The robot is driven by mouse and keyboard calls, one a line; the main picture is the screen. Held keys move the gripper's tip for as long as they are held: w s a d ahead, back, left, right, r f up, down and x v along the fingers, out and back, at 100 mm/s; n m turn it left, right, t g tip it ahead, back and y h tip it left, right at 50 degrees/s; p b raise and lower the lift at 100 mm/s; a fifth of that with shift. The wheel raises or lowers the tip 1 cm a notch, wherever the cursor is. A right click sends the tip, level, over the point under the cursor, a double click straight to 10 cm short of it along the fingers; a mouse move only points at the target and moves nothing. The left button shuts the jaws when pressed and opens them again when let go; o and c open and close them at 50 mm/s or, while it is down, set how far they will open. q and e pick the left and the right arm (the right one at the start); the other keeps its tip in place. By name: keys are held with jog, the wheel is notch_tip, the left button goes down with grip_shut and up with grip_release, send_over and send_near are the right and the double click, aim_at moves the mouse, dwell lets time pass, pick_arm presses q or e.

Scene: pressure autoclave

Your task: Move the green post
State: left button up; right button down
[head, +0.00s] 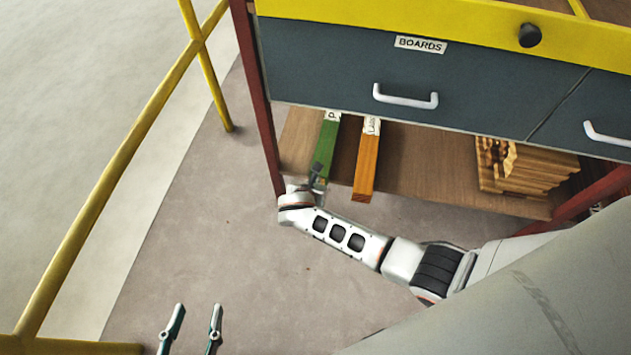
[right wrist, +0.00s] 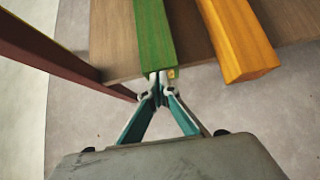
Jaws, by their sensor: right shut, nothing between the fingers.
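The green post (head: 324,152) lies on the low wooden shelf (head: 425,165), its near end sticking out past the front edge. It also shows in the right wrist view (right wrist: 154,38). My right gripper (head: 318,184) is at the near end of the green post, with its fingers shut and nothing between them. In the right wrist view its fingertips (right wrist: 161,84) meet just at or below the post's end; I cannot tell whether they touch it. My left gripper (head: 196,322) is open and empty at the bottom left, away from the shelf.
An orange post (head: 366,168) lies just right of the green one, also overhanging. Stacked wooden pieces (head: 520,165) sit farther right. A dark drawer labelled BOARDS (head: 330,75) is above the shelf. A red upright (head: 257,100) stands left; yellow railing (head: 125,150) is beyond.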

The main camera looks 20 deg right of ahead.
jog(key=w+d, duration=0.4)
jog(key=w, duration=0.1)
jog(key=shift+w+d, duration=0.1)
jog(key=shift+w, duration=0.2)
pick_arm(q)
jog(key=shift+s+f, duration=0.1)
pick_arm(e)
jog(key=shift+s, duration=0.1)
